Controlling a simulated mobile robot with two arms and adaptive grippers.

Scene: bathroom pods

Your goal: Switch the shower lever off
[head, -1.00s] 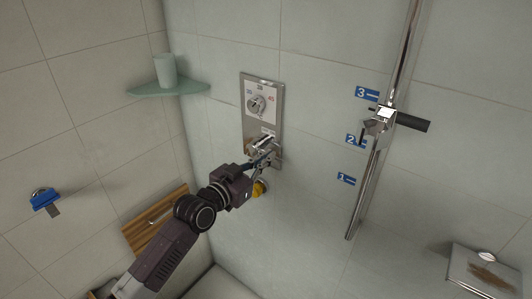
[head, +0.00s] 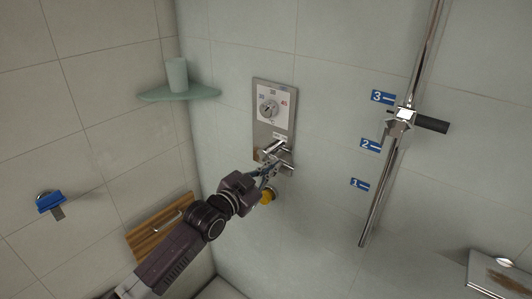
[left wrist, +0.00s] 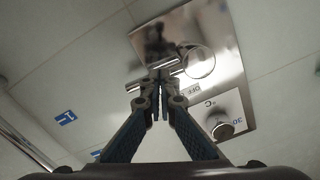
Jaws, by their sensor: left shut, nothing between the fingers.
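The shower panel (head: 284,98) is a metal plate on the tiled wall. It also shows upside down in the left wrist view (left wrist: 240,104). Its shower lever (head: 273,149) is a chrome handle near the bottom, below the round temperature dial (head: 268,108). In the left wrist view, the lever's round chrome body (left wrist: 199,62) is beside the printed "OFF" label. My left gripper (head: 272,167) is shut and empty, its tips at the lower part of the panel, close to the lever. It also shows in the left wrist view (left wrist: 160,76). Contact with the lever cannot be told. My right gripper is out of view.
A yellow-capped fitting (head: 267,197) sits on the wall below the panel, close to my left gripper. A chrome rail (head: 379,190) with a black-handled holder is to the right. A corner shelf (head: 180,93) with a cup (head: 176,74) is at upper left.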

